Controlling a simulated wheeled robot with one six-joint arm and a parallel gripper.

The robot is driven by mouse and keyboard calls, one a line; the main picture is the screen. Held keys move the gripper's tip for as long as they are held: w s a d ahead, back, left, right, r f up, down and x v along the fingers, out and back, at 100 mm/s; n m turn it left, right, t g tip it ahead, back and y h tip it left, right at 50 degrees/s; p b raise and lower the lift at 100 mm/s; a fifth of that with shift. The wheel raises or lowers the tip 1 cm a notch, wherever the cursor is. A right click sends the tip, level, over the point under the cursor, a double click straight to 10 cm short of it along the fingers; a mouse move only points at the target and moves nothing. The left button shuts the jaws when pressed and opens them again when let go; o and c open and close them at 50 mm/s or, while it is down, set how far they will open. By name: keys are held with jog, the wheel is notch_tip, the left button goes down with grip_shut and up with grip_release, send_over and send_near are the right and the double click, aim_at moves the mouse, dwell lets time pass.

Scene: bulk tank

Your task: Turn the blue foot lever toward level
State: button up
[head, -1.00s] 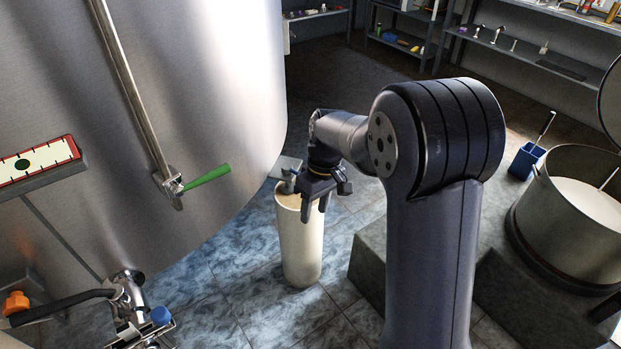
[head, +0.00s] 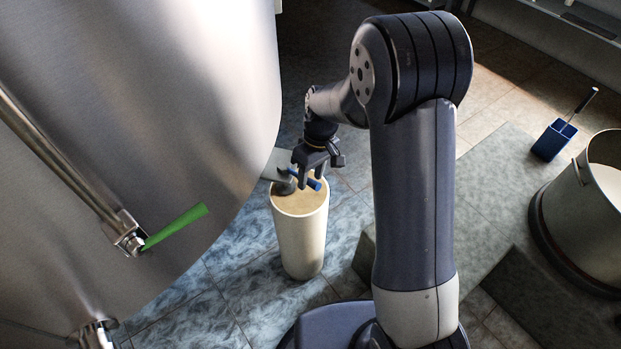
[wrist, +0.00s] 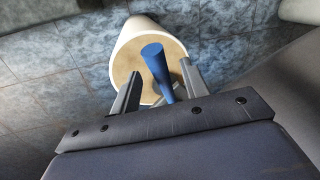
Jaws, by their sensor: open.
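The blue foot lever (head: 306,180) shows as a short blue bar just above the mouth of a cream cylinder, beside the grey foot of the steel tank. In the wrist view the blue lever (wrist: 157,68) stands between the two fingers of my gripper (wrist: 158,88), slanting up and left. My gripper (head: 311,174) points down over the cylinder. Its fingers are apart, one on each side of the lever. I cannot tell whether either finger touches it. The lever's lower end is partly hidden by my gripper.
The cream cylinder (head: 300,235) stands on the blue tiled floor under my gripper. The large steel tank (head: 200,90) with a green lever (head: 176,226) fills the left. A blue caddy (head: 554,139) and a steel pot (head: 585,215) are at the right.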

jog(key=shift+s+f, duration=0.1)
jog(key=shift+f, duration=0.45)
grip_shut()
